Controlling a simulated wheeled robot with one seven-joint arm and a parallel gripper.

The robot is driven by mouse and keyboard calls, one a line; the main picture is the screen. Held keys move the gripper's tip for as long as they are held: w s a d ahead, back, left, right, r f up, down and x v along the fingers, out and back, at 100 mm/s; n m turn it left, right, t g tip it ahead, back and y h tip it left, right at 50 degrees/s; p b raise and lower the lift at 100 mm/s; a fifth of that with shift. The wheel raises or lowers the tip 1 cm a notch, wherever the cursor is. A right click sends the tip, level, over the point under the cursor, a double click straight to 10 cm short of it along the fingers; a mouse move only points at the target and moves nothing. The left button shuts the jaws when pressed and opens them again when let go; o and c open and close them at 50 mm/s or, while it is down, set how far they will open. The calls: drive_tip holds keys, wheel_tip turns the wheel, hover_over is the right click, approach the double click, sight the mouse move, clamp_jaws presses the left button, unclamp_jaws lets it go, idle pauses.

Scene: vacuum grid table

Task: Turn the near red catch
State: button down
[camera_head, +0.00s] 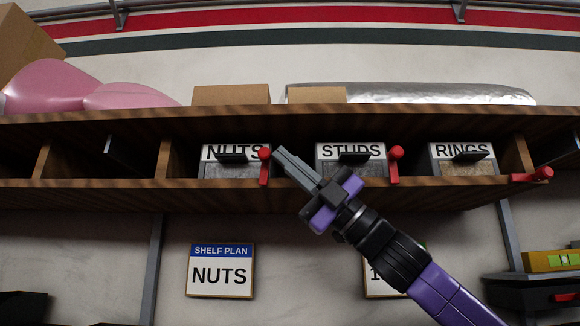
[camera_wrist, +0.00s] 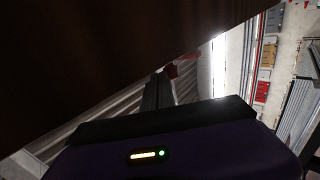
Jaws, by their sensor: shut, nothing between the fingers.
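Three red catches show on the shelf front in the head view. The one beside the NUTS drawer (camera_head: 224,170) is a red catch (camera_head: 264,168) hanging upright. The STUDS drawer (camera_head: 335,168) has a similar upright red catch (camera_head: 395,168) at its right. The RINGS drawer (camera_head: 465,168) has a red catch (camera_head: 532,175) lying nearly level. My gripper (camera_head: 279,153) is shut and empty, its tips just right of the NUTS catch. In the wrist view a red part (camera_wrist: 182,66) shows just beyond the fingers (camera_wrist: 158,90). I cannot tell whether they touch.
The wooden shelf (camera_head: 120,196) runs across, with dividers and an empty bay at the left. Boxes, a pink object (camera_head: 60,88) and a silver roll (camera_head: 420,93) lie on top. A SHELF PLAN sign (camera_head: 220,271) reading NUTS hangs below. Another sign is partly hidden behind my arm.

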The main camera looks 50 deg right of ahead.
drive_tip(key=shift+w+a+r, duration=0.15)
drive_tip(key=shift+r, duration=0.15)
idle(0.6)
drive_tip(key=b+v, duration=0.3)
drive_tip(key=v, duration=0.4)
drive_tip(key=shift+s+f, duration=0.2)
drive_tip(key=shift+f, duration=0.1)
